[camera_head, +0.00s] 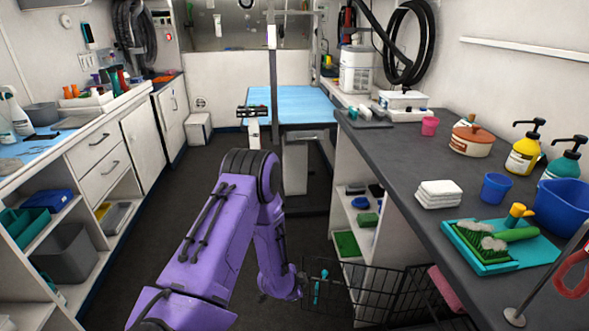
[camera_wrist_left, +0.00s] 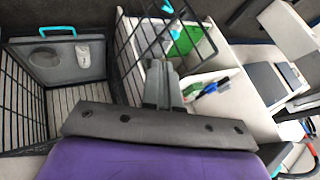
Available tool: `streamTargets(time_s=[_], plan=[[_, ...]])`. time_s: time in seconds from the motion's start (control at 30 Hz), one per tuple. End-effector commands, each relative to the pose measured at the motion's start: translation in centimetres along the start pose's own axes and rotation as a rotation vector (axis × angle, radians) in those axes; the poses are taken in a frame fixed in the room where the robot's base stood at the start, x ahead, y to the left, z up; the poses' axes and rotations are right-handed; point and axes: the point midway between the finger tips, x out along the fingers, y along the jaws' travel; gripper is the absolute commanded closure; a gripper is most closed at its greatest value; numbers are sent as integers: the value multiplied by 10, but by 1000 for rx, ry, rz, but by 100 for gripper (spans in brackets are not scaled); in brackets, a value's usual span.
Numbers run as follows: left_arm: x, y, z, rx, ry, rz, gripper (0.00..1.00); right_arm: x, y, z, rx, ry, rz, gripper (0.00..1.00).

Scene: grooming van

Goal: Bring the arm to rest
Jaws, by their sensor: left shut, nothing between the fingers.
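My purple left arm comes in from the bottom of the head view, bends at the elbow and hangs down over the aisle floor. My left gripper (camera_head: 301,284) is low beside the wire crate (camera_head: 365,290) and is largely hidden there. In the left wrist view the gripper (camera_wrist_left: 162,72) shows its two grey fingers together, shut and empty. The crate's wire panel (camera_wrist_left: 128,60) is close to the fingers; I cannot tell whether they touch. My right gripper is not in view.
The dark counter (camera_head: 400,155) on the right holds a teal tray (camera_head: 495,265), bottles and towels. Open shelves (camera_head: 345,215) lie below it, beside the arm. White cabinets (camera_head: 140,135) line the left. A blue-topped table (camera_head: 300,105) stands behind. The aisle floor (camera_head: 130,230) left of the arm is clear.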

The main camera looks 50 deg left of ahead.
Motion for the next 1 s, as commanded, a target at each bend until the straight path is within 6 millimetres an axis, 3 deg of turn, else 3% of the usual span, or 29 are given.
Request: streamTargets(time_s=[0.03, 0.2, 0.57, 0.67, 0.73, 0.87, 0.9, 1.0], plan=[[-13, -3, -1, 0, 0, 0, 100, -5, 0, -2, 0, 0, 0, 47], [-33, -5, 4, -1, -1, 0, 100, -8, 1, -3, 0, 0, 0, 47], [-35, -5, 4, -7, 0, 0, 100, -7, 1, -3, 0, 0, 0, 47], [-35, -9, 3, -123, 8, -21, 100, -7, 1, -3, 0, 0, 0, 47], [-39, -7, 5, -343, 10, -56, 100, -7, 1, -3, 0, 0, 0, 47], [-72, 36, -2, -832, -20, -105, 100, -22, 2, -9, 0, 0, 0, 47], [-90, 60, 4, -963, -56, -121, 100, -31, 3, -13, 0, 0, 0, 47], [-134, 112, 26, -1131, -155, -161, 100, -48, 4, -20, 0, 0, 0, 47]])
